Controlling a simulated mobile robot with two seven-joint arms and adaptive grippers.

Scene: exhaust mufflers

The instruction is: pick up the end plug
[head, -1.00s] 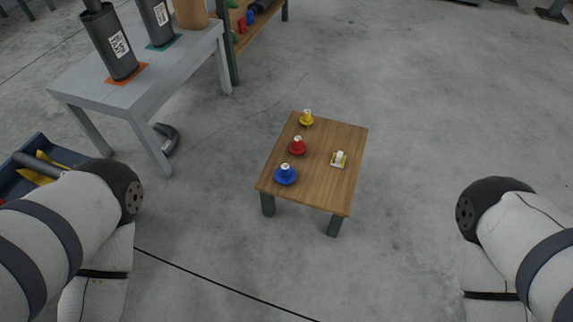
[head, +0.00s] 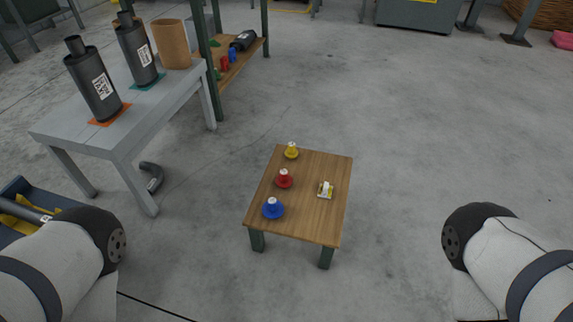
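A small wooden table (head: 312,222) stands on the floor in the middle of the head view. On its left side a yellow plug-like piece (head: 291,151), a red one (head: 284,180) and a blue one (head: 273,209) sit in a row from back to front. Each has a wide round base and a pale top. A small white and yellow item (head: 325,190) lies on the right half of the tabletop. I cannot tell which is meant by the end plug. My arms show at both lower sides, but neither gripper is in view.
A blue bin (head: 18,188) is at the left edge. A bent pipe (head: 153,178) lies beneath the grey table. The floor right of the wooden table is clear.

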